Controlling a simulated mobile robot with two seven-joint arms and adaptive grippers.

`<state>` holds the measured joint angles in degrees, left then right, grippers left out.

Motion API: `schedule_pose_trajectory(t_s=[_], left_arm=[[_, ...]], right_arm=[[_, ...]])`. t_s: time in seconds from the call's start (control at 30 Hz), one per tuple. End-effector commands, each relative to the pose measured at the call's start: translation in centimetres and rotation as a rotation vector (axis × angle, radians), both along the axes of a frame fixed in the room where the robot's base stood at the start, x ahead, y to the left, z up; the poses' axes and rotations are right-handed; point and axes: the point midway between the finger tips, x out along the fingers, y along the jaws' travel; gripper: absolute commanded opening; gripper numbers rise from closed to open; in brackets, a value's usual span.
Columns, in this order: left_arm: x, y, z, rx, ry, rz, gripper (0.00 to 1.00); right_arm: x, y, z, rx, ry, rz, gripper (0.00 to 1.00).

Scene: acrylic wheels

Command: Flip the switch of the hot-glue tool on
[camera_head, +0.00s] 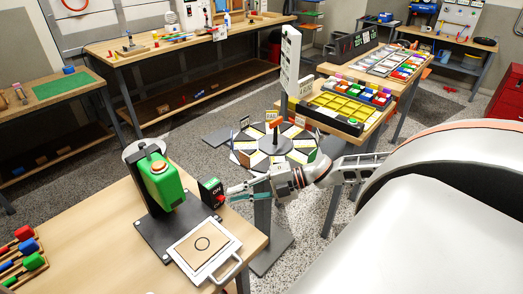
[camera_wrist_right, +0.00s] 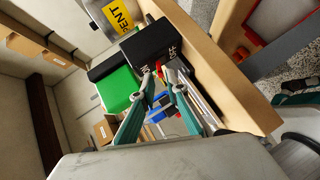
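The green hot-glue tool (camera_head: 163,184) stands on a dark base plate (camera_head: 160,236) on the wooden bench at the lower left. Beside it is a dark switch box (camera_head: 211,188) marked ON, with a red part low on its face. In the right wrist view the box (camera_wrist_right: 158,44) shows ON and OFF lettering, and a bit of red shows by the fingertips. My right gripper (camera_head: 230,193) reaches in from the right, close to the box. Its teal fingers (camera_wrist_right: 165,82) are partly apart; contact with the switch cannot be told. My left gripper is not in view.
A white-framed plate with a handle (camera_head: 204,246) lies in front of the tool. A round black-and-white turntable (camera_head: 276,147) stands behind my right gripper. Yellow bins (camera_head: 340,108) are beyond it. Colored blocks (camera_head: 25,249) sit at the bench's left.

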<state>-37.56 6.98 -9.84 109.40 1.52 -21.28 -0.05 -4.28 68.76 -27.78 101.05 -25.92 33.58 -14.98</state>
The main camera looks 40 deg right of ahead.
Motion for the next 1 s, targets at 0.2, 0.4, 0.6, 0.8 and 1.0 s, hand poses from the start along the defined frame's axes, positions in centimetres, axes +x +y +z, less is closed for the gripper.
schedule_pose_trajectory(t_s=[0.2,0.4,0.6,0.8,1.0], left_arm=[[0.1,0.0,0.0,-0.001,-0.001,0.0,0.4],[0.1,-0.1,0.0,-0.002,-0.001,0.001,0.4],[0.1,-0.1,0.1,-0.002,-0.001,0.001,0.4],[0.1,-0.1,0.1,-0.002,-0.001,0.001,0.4],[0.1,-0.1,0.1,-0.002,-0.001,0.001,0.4]], right_arm=[[-1.8,-2.1,0.6,-0.002,0.004,0.001,0.14],[-3.0,-3.7,1.2,-0.001,0.004,0.001,0.14],[-4.1,-5.0,1.6,-0.001,0.005,0.0,0.14],[-4.9,-6.1,2.0,-0.001,0.005,-0.001,0.14],[-5.5,-6.9,2.4,0.0,0.004,0.0,0.14]])
